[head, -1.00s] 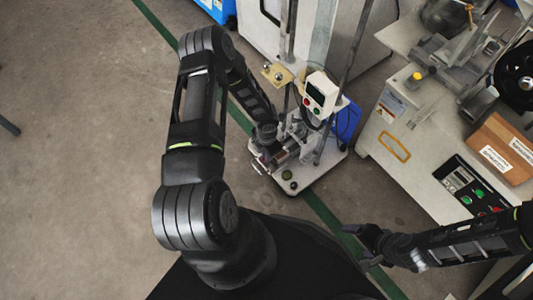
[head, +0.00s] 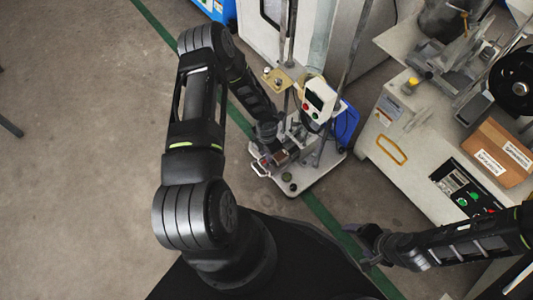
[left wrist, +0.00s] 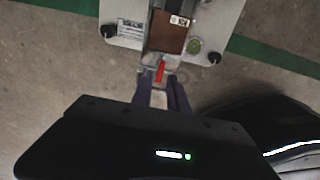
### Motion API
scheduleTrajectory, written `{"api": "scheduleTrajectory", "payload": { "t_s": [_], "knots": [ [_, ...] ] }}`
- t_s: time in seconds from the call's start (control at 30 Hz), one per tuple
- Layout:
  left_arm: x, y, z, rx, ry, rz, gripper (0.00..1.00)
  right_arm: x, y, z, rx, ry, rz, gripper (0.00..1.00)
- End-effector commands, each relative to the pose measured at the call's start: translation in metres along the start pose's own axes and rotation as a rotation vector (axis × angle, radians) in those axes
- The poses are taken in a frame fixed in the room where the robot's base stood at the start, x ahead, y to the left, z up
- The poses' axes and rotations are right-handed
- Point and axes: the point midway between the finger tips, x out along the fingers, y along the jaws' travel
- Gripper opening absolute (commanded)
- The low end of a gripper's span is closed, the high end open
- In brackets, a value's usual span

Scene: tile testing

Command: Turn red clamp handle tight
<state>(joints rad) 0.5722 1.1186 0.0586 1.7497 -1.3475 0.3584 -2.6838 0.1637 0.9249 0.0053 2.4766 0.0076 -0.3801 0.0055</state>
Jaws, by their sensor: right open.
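The red clamp handle (left wrist: 160,71) is a small red bar in the left wrist view, in line with the machine and just beyond my left fingertips. My left gripper (left wrist: 161,88) has its dark fingers on either side of a light grey part near the handle. Whether the fingers touch or grip anything is unclear. My right gripper (head: 361,243) is open and empty at lower right, away from the machine.
A white control box (head: 319,97) stands on the test machine, and a blue object (head: 346,122) lies behind it. A larger bench machine (head: 421,149) with a wooden block (head: 497,151) stands at right. Bare floor (head: 80,180) is free at left.

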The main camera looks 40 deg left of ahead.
Motion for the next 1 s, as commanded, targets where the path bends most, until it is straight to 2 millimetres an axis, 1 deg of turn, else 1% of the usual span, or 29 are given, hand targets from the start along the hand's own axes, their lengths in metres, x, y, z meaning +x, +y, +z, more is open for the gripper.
{"api": "scheduleTrajectory", "payload": {
  "t_s": [0.03,0.2,0.3,0.4,1.0],
  "knots": [
    [-0.011,0.000,0.000,0.000,0.000,0.000,0.20,-0.009,-0.003,-0.001,0.000,0.000,0.000,0.80],
    [-0.029,0.000,0.000,-0.001,0.000,0.000,0.20,-0.022,-0.008,-0.001,0.000,0.000,0.000,0.80],
    [-0.036,0.000,0.000,-0.001,0.000,0.000,0.20,-0.028,-0.010,-0.002,0.000,0.000,0.000,0.80],
    [-0.038,0.000,0.000,0.000,0.000,0.000,0.20,-0.029,-0.011,-0.002,0.000,0.000,0.000,0.80],
    [-0.037,0.000,0.000,-0.007,0.000,0.000,0.20,-0.028,-0.010,-0.002,0.000,0.000,0.000,0.80]
  ]
}}
